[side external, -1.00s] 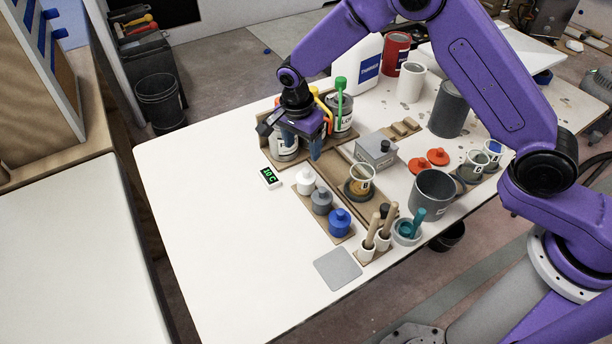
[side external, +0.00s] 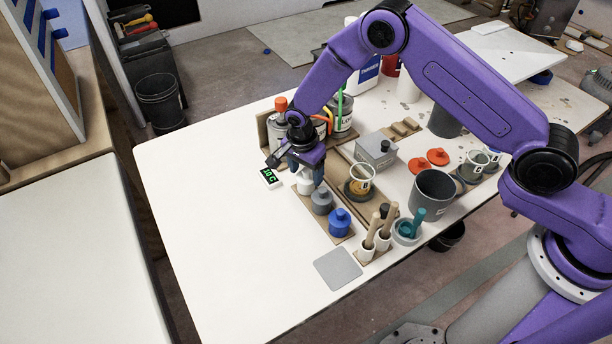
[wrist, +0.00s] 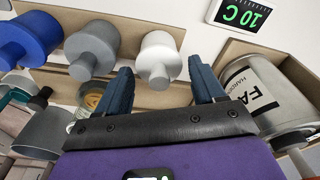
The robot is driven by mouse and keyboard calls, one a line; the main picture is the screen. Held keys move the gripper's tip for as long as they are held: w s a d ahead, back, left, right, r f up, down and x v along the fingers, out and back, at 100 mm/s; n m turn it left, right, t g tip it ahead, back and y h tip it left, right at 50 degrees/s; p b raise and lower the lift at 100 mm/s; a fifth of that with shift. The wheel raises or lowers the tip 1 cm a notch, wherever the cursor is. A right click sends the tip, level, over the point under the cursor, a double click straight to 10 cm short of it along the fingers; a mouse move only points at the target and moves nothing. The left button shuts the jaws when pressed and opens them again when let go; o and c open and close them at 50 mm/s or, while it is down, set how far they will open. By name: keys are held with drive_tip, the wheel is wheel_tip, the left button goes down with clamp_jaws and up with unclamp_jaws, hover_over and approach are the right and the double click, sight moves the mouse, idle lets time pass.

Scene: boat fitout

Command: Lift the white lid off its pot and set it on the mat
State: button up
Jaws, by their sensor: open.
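The white pot (side external: 304,187) stands at the far end of a row of three lidded pots and is partly hidden by my gripper in the side view. Its white lid (wrist: 160,68) has a round knob and sits on the pot in the wrist view. My gripper (side external: 306,178) is open and right over the white pot. In the wrist view the two blue fingers of my gripper (wrist: 162,82) stand on either side of the knob, with nothing held. The grey square mat (side external: 338,268) lies bare near the table's front edge.
A grey pot (side external: 321,201) and a blue pot (side external: 340,222) stand beside the white one. A timer-like display (side external: 269,178) is close to the left. Labelled cans (wrist: 265,92) in a wooden holder are close to one finger. The white table's left part is clear.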

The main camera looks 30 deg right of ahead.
sight(306, 170)
drive_tip(key=c, duration=0.8)
drive_tip(key=shift+r, duration=0.55)
wheel_tip(306, 170, up, 2)
drive_tip(key=shift+r, duration=0.25)
drive_tip(key=shift+s+d+r, duration=0.85)
drive_tip(key=shift+s+r, duration=1.2)
drive_tip(key=shift+s, duration=0.1)
drive_tip(key=shift+s+d+r, duration=0.9)
drive_tip(key=shift+s+r, duration=1.2)
drive_tip(key=shift+s, duration=0.1)
drive_tip(key=shift+s+d+r, duration=0.85)
drive_tip(key=shift+s+r, duration=1.2)
drive_tip(key=shift+s, duration=0.1)
